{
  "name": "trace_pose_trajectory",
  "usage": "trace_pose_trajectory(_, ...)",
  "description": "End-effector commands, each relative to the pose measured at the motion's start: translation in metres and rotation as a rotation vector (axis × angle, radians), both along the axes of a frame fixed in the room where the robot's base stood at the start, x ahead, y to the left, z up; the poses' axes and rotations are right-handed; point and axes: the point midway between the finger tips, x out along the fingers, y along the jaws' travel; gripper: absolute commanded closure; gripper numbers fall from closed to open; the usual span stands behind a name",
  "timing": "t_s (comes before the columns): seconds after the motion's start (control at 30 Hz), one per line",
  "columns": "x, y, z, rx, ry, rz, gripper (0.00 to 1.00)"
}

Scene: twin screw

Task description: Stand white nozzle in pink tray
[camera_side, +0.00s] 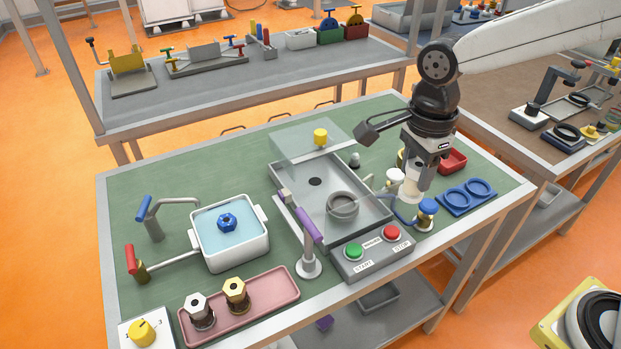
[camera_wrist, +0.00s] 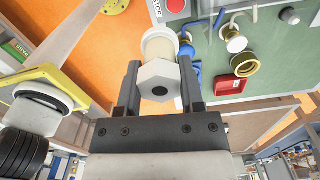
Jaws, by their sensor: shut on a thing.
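My gripper (camera_side: 424,170) is at the right side of the green table and is shut on the white nozzle (camera_side: 412,187). In the wrist view the fingers (camera_wrist: 158,88) press on both sides of the nozzle's white hexagonal part (camera_wrist: 160,78), whose dark round hole faces the camera. The nozzle hangs below the fingers in the side view; whether it touches anything beneath is not clear. The pink tray (camera_side: 272,305) lies at the table's front left, far from my gripper. A silver nozzle (camera_side: 200,311) and a gold nozzle (camera_side: 236,294) stand upright in its left and middle parts.
The tray's right end is bare.

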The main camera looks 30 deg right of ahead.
Motion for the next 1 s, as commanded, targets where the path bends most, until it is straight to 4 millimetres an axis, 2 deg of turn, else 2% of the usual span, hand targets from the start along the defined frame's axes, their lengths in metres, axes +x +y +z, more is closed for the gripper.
trace_pose_trajectory(0.43,0.0,0.0,0.049,0.002,-0.004,0.0,1.0)
trace_pose_trajectory(0.77,0.02,0.04,0.052,0.0,0.0,0.074,1.0)
trace_pose_trajectory(0.87,0.028,0.059,0.054,0.0,0.0,0.108,1.0)
trace_pose_trajectory(1.0,0.038,0.095,0.055,0.0,0.001,0.168,1.0)
